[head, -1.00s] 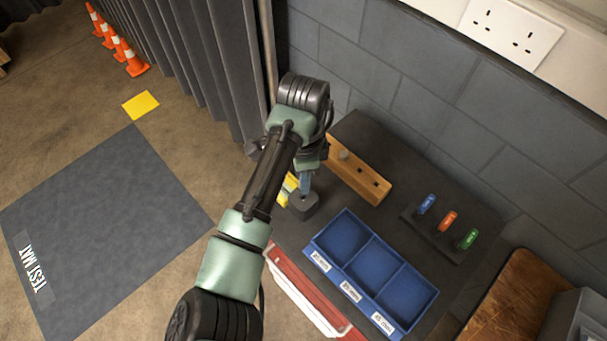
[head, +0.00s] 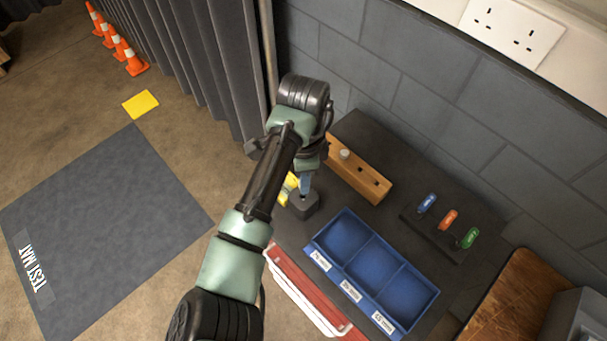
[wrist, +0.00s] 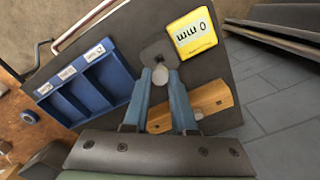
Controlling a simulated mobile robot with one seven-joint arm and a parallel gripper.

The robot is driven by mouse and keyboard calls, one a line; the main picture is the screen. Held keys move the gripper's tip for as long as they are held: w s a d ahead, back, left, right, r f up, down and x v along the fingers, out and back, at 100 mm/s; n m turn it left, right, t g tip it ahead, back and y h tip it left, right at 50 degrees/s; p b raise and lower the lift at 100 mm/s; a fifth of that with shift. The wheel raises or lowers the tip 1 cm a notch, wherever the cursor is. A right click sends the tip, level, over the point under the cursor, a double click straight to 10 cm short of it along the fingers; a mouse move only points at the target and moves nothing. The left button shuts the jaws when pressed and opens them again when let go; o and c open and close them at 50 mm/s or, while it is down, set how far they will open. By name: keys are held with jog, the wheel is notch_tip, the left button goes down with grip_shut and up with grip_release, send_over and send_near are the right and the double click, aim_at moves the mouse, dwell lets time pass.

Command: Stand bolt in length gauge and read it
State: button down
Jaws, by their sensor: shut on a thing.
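The length gauge is a dark block (head: 303,206) at the left end of the dark bench; in the wrist view its dark top (wrist: 158,50) lies just beyond my fingertips. Its yellow display (wrist: 191,33) reads 0 mm. My gripper (wrist: 160,82) has blue fingers shut on a bolt, whose pale grey round head (wrist: 160,75) shows between the tips. My gripper (head: 305,186) is right over the gauge. The bolt's shank is hidden, so I cannot tell whether it is in the gauge.
A wooden block (head: 358,172) with holes stands behind the gauge, with a grey bolt head (head: 344,155) in it. A blue three-compartment tray (head: 345,262) with labels, looking empty, sits at the front. Blue, orange and green tools (head: 448,220) stand in a dark holder on the right.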

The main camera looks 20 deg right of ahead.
jog(key=shift+f+b, duration=1.5)
jog(key=shift+f, duration=1)
dwell(0.3)
jog(key=c, duration=0.6)
grip_release()
jog(key=shift+c, duration=0.2)
notch_tip(320, 180, up, 13)
jog(key=shift+r+p, duration=0.1)
jog(key=shift+p, duration=0.45)
